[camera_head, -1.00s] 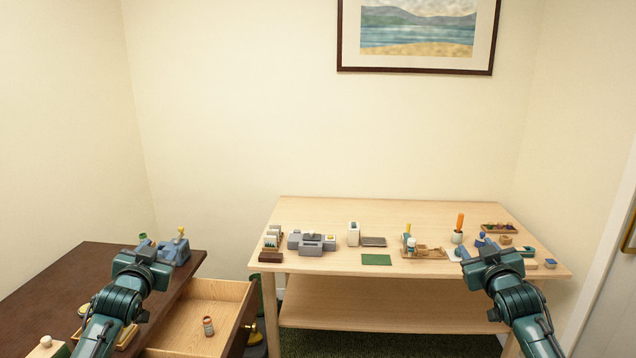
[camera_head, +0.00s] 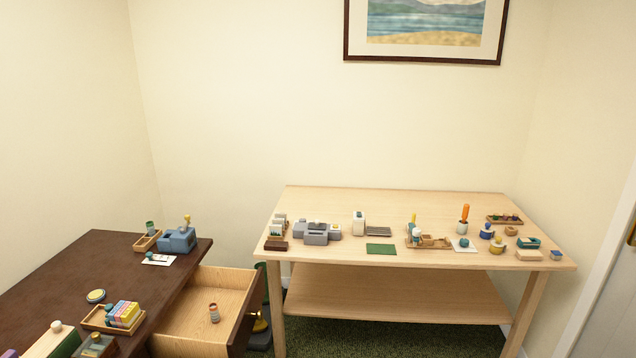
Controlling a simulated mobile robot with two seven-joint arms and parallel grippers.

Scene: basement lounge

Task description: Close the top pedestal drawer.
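The top pedestal drawer (camera_head: 190,314) stands pulled out from the right side of the dark brown desk (camera_head: 62,268). Its inside is light wood and its front panel (camera_head: 245,326) is dark brown, facing right. A small striped cylinder (camera_head: 214,313) stands upright on the drawer floor. The near part of the drawer is cut off by the bottom edge of the head view. Neither of my grippers shows in the head view now.
The desk holds a blue-grey device (camera_head: 177,240), a tray of coloured blocks (camera_head: 98,318) and a round tin (camera_head: 96,296). A light wood table (camera_head: 330,204) with several small items stands to the right. A dark bin-like object (camera_head: 264,283) sits between drawer and table.

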